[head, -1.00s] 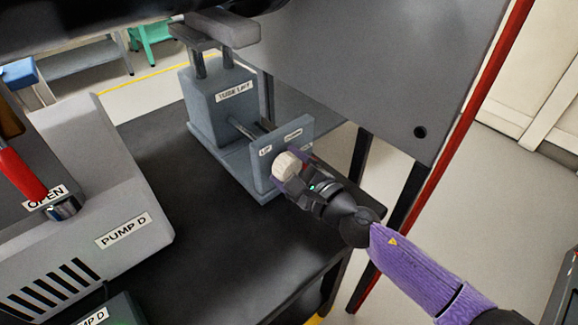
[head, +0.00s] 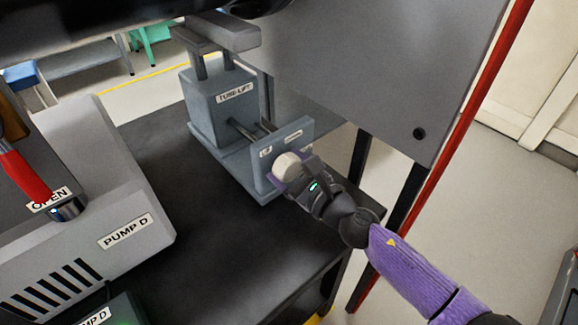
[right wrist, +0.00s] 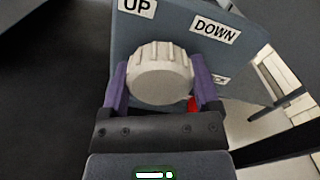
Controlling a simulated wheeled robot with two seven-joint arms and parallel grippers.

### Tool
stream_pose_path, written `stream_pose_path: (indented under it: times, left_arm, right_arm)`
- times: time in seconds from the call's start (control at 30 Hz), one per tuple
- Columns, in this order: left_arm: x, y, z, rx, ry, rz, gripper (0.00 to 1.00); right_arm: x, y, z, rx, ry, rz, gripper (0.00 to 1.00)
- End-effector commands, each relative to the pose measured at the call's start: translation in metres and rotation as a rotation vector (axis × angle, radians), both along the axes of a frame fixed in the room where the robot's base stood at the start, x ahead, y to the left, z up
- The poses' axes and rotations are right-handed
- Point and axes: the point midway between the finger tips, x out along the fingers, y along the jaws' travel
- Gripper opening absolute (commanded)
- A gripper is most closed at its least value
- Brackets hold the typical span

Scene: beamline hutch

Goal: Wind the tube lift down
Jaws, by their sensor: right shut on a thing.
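The tube lift (head: 215,105) is a blue-grey block with a label, standing on the dark table. Rods run from it to an upright front plate (head: 304,133), which carries UP and DOWN labels in the right wrist view (right wrist: 215,28). A ribbed off-white knob (head: 287,165) sits on that plate; it also shows in the right wrist view (right wrist: 160,75). My right gripper (head: 292,172) is shut on the knob, with one purple finger on each side of it (right wrist: 161,88). My left gripper is not in view.
The grey PUMP D housing (head: 140,195) with a red-handled lever (head: 25,175) stands at the left. A grey panel (head: 370,60) hangs behind the lift at the right, beside a red post (head: 440,150). The dark table top (head: 210,240) is bare in front of the lift.

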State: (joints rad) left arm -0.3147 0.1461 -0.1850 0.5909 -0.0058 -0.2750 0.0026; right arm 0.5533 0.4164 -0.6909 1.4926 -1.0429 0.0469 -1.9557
Motion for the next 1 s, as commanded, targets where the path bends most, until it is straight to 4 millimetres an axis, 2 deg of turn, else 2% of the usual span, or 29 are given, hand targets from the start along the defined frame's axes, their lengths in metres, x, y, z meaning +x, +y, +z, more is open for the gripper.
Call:
stream_pose_path:
  times: [0.4, 0.93, 0.97, 1.0]
  left_arm:
    - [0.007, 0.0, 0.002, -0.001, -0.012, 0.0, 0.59]
    - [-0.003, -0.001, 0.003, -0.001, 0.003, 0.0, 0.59]
    - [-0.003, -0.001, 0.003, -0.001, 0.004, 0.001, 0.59]
    - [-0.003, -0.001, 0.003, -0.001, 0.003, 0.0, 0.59]
  right_arm:
    - [0.0, 0.0, -0.001, 0.15, 0.111, -0.001, 0.2]
    - [0.0, 0.0, -0.001, 0.17, 0.128, 0.0, 0.2]
    - [0.0, 0.0, -0.001, 0.17, 0.128, 0.0, 0.81]
    - [0.0, 0.0, -0.001, 0.17, 0.128, 0.0, 0.9]
